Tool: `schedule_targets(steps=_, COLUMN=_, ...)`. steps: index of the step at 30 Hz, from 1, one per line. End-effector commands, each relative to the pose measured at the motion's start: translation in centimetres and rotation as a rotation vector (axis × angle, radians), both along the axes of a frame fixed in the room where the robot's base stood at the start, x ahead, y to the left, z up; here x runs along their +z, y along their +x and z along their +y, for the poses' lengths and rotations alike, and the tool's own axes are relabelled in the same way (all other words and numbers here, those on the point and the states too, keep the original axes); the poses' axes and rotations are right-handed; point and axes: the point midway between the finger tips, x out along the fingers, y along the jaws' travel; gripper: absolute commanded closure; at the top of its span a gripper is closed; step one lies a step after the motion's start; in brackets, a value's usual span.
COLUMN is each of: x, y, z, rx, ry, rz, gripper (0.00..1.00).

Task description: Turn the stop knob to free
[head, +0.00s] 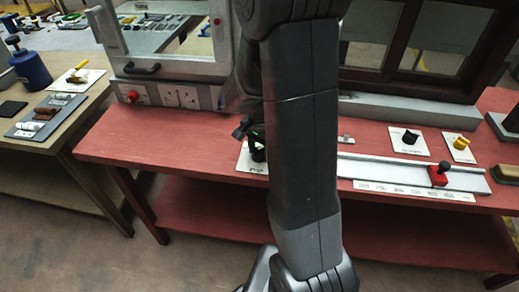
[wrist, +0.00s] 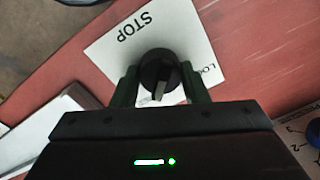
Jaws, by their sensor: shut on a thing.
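The stop knob (wrist: 155,62) is round and black, with a raised pointer bar. It sits on a white plate (wrist: 110,50) marked STOP, with a second label starting "LO" that is partly hidden. In the wrist view my gripper (wrist: 160,75) has one dark green finger on each side of the knob and is shut on it. The pointer bar points toward the gripper body, at the bottom of the picture. In the head view the plate (head: 246,166) shows at the red bench's front, left of my arm, with my gripper (head: 250,142) over it; the knob is mostly hidden there.
On the red bench (head: 190,140), a rail (head: 385,172) with a red slider (head: 438,174) lies to the right. Behind it are a black knob (head: 410,137) and a yellow knob (head: 461,143). A framed window unit stands at the back, with a red button (head: 133,96) at left.

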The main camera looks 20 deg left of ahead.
Motion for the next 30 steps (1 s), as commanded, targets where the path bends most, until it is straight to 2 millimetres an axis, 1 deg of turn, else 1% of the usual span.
schedule_targets(steps=11, x=0.1, y=0.1, z=0.1, rx=-0.007, ry=0.003, rz=-0.002, gripper=0.82)
schedule_targets(steps=12, x=0.1, y=0.1, z=0.1, rx=-0.007, ry=0.003, rz=-0.002, gripper=0.58)
schedule_targets(steps=14, x=0.1, y=0.1, z=0.1, rx=-0.006, ry=0.003, rz=-0.002, gripper=0.46)
schedule_targets(steps=15, x=0.1, y=0.1, z=0.1, rx=-0.006, ry=0.003, rz=-0.001, gripper=0.38)
schedule_targets(steps=25, x=0.2, y=0.0, z=0.0, rx=-0.005, ry=0.002, rz=-0.001, gripper=0.38)
schedule_targets(steps=28, x=1.1, y=0.1, z=0.1, rx=-0.005, ry=0.004, rz=-0.004, gripper=0.38)
schedule_targets(steps=30, x=2.1, y=0.1, z=0.0, rx=-0.005, ry=0.005, rz=-0.004, gripper=0.38)
